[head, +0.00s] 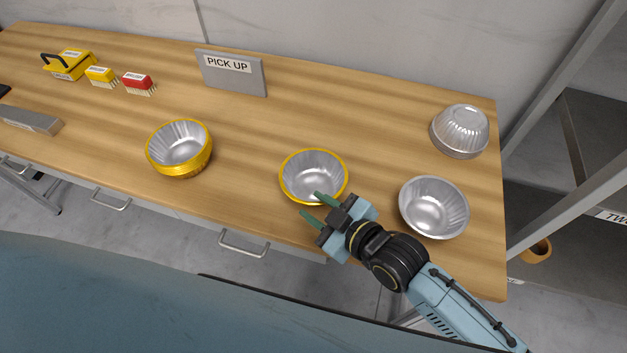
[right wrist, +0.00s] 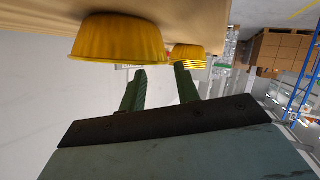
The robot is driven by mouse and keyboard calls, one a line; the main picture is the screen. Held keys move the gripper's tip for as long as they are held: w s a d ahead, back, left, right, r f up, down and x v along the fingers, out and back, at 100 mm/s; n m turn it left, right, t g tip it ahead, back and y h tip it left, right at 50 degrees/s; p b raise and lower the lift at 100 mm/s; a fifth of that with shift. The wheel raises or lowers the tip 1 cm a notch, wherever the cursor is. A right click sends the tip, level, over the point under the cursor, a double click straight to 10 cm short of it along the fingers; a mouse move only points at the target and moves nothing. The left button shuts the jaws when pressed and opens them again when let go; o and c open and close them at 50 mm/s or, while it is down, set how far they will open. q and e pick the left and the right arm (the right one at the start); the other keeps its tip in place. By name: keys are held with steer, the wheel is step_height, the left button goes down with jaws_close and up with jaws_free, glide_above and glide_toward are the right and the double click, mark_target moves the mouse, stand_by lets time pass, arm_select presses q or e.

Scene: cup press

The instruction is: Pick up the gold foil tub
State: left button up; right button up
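A gold foil tub (head: 312,172), gold outside and silver inside, stands open side up near the table's front edge in the head view. In the right wrist view the tub (right wrist: 115,40) looms large at the upper left. My right gripper (head: 311,204) is open and empty at the tub's front rim. One finger overlaps the rim in the head view; I cannot tell whether it touches. In the right wrist view the gripper's fingers (right wrist: 160,70) are apart, with no tub wall visible between them. My left gripper is not in view.
Another gold tub (head: 180,145), perhaps a stack, stands left. A silver tub (head: 433,208) stands right, with an upturned silver tub (head: 461,130) behind it. A grey "PICK UP" sign (head: 232,75) stands at the back. The table's middle (head: 270,120) is clear.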

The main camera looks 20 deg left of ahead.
mark_target(300, 197)
steer(key=shift+x, duration=2.75)
steer(key=shift+s+r, duration=0.1)
steer(key=shift+r, duration=0.1)
steer(key=shift+c, duration=0.3)
jaws_close()
